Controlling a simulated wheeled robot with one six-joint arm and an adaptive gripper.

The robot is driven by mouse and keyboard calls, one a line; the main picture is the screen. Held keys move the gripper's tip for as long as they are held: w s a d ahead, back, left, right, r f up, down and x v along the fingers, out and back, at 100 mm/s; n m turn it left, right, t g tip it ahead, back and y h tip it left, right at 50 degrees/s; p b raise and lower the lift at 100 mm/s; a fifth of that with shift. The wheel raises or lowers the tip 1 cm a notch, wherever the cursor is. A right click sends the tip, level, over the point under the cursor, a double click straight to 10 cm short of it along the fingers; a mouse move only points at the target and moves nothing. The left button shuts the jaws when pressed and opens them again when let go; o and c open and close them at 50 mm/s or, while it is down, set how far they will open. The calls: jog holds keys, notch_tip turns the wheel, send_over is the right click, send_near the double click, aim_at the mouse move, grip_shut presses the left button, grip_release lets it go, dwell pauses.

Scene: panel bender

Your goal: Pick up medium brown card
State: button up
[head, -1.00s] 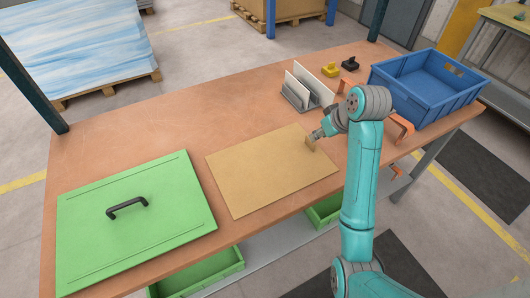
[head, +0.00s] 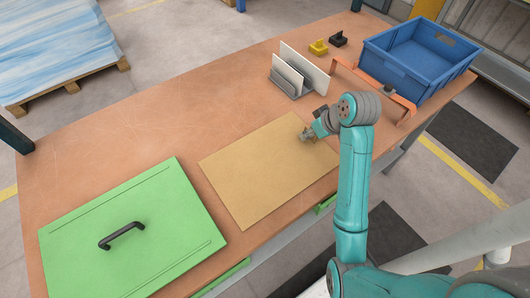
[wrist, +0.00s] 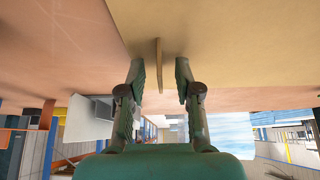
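The medium brown card (head: 262,172) is a flat tan sheet lying on the table, right of the green panel. It also fills the upper right of the wrist view (wrist: 230,40). A thin brown tab (wrist: 158,62) stands up from its surface near the far right edge. My gripper (head: 305,138) is at this tab, low over the card. In the wrist view my gripper (wrist: 159,75) is open, with one finger on each side of the tab and visible gaps to both. In the head view the gripper hides the tab.
The green panel (head: 150,205) with a black handle lies to the left. A grey holder with white plates (head: 300,72), an orange bracket (head: 375,88) and a blue crate (head: 415,62) stand at the back right. Yellow (head: 318,47) and black (head: 338,39) blocks lie behind. The left rear tabletop is clear.

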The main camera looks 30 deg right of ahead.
grip_shut()
dwell(0.5)
